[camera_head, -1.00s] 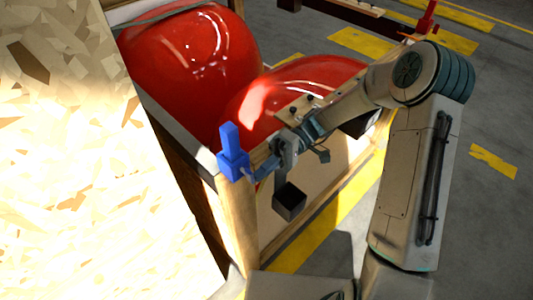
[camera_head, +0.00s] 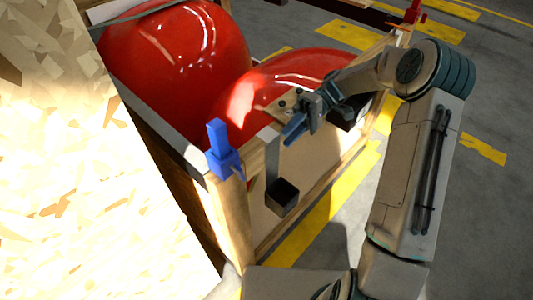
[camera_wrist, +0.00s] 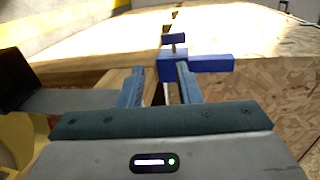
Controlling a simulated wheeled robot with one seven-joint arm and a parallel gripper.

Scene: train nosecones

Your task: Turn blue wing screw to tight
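The blue wing screw assembly (camera_head: 222,160) sits on the top corner of a wooden crate post. Its upright blue block and a small screw part on its right side show in the head view. In the wrist view, the blue body (camera_wrist: 212,64) lies beyond my fingertips, with a blue wing (camera_wrist: 174,38) on a thin metal shaft above. My gripper (camera_head: 292,133) is to the right of the screw in the head view, apart from it. In the wrist view my gripper (camera_wrist: 161,70) has its fingers spread with nothing held between them. How tight the screw is cannot be told.
Red nosecones (camera_head: 175,65) fill the wooden crate behind. A dark block (camera_head: 282,197) on a metal strip hangs at the crate's front side, near my gripper. A bright chipboard panel (camera_head: 80,190) stands at the left. A red clamp (camera_head: 413,12) is at the far corner.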

